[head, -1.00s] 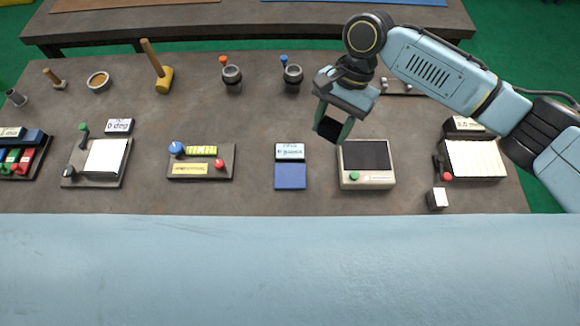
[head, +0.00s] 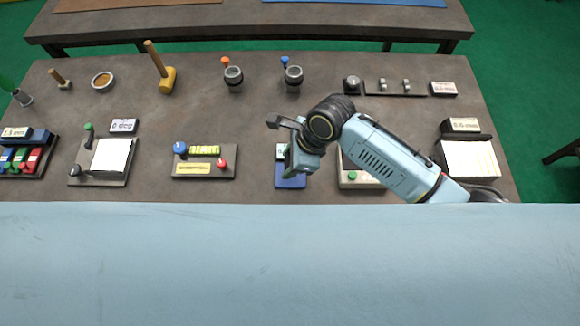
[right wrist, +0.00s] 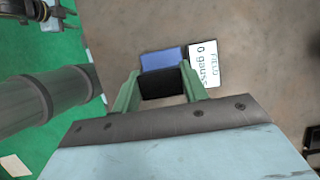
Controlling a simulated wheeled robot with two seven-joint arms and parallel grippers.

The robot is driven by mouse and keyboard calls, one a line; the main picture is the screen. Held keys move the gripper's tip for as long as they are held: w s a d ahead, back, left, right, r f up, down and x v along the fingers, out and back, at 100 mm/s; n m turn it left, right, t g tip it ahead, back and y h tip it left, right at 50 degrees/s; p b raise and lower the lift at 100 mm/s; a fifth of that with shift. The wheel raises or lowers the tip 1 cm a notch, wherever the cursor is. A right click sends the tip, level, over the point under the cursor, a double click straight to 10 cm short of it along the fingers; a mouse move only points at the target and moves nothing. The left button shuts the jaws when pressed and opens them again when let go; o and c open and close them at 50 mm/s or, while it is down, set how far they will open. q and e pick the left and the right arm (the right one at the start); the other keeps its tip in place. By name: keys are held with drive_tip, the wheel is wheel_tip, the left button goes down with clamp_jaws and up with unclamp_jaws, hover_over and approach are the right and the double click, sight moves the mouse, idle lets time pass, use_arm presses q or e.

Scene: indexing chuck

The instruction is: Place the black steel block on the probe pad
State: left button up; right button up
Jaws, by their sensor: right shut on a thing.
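The black steel block (right wrist: 163,85) is held between the green fingers of my right gripper (right wrist: 160,74) in the right wrist view. The pad also shows in the right wrist view (right wrist: 161,59), partly covered by the block. Whether the block touches the pad I cannot tell. A white display reading 0 gauss (right wrist: 204,63) adjoins the pad. My left gripper is not in view.
A beige device with a green button (head: 352,175) stands right of the pad, partly behind my right arm. A board with blue and red knobs (head: 204,164) lies to the left. The table between is bare.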

drive_tip(key=shift+f+b, duration=0.4)
drive_tip(key=shift+f, duration=1.45)
drive_tip(key=shift+f, duration=0.1)
drive_tip(key=o, duration=1.3)
drive_tip(key=p+v, duration=0.2)
drive_tip(key=v, duration=1)
